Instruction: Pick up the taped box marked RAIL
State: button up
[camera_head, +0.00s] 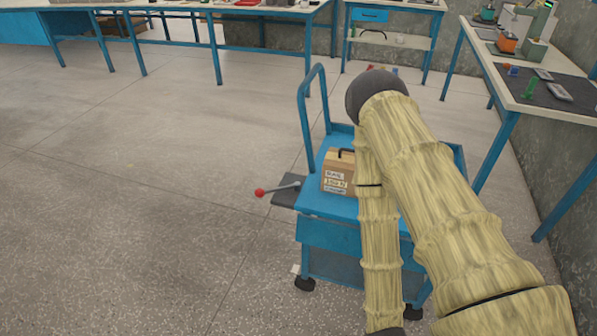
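A brown cardboard box (336,163) sits on the blue top of a wheeled cart. It has a dark handle on top and white and yellowish labels on its front. The lettering is too small to read surely, so I cannot confirm the word RAIL. My arm in its pale yellow sleeve crosses in front of the cart and hides the box's right side. My gripper is not in view; the lower arm runs out at the bottom edge.
The blue cart (318,203) has a tall push handle at its back left. A workbench (556,103) with tools stands at the right, and more benches at the back. The floor (150,200) at left is clear.

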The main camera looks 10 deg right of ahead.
aim_at(338, 165)
jog(key=u, duration=0.45)
jog(key=i, duration=0.55)
jog(key=z, duration=1.25)
